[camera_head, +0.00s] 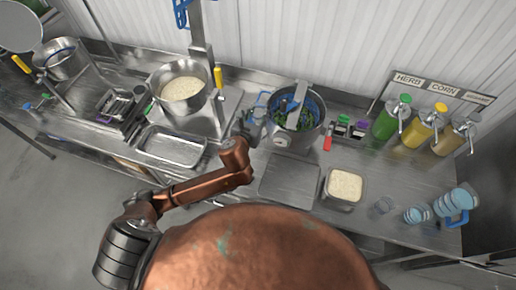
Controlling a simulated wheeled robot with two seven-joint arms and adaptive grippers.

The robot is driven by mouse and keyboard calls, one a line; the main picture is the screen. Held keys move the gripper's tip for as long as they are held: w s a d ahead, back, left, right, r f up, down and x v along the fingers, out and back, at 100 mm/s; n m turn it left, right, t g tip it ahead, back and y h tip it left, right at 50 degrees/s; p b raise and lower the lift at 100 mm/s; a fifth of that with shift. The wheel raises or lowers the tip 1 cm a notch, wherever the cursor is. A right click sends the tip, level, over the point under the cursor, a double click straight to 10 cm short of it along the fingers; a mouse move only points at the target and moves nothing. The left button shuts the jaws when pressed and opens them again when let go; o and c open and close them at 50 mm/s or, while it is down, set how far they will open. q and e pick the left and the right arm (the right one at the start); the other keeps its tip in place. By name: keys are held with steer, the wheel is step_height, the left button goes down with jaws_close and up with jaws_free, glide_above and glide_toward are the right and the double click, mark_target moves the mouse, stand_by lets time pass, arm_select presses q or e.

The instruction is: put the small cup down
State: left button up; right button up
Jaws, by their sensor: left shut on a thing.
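My left gripper (257,112) is at the left side of a metal pot (296,138), reached by my copper arm from the lower left. It is shut on the small cup (262,98), of which only a little blue shows; the gripper and the pot's edge hide the rest. I cannot tell whether the cup touches the pot. The pot holds something green with blue parts, and a grey flat tool leans out of it. My right gripper is not in view.
A flat metal plate (289,177) lies bare in front of the pot. A square tub of rice (343,188) stands right of it. A rice bowl (183,88) and an empty tray (171,147) are at left. Blue-banded cups (456,201) and green, yellow and tan bottles (425,125) stand at right.

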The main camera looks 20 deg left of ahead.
arm_select(q)
steer(key=b, duration=0.2)
glide_above(258, 152)
step_height(258, 152, down, 21)
steer(key=shift+s+r, duration=0.1)
steer(key=shift+f+b, duration=0.6)
steer(key=shift+f, duration=1.85)
steer(key=shift+f, duration=0.1)
steer(key=o, duration=1.2)
steer(key=v, duration=1.2)
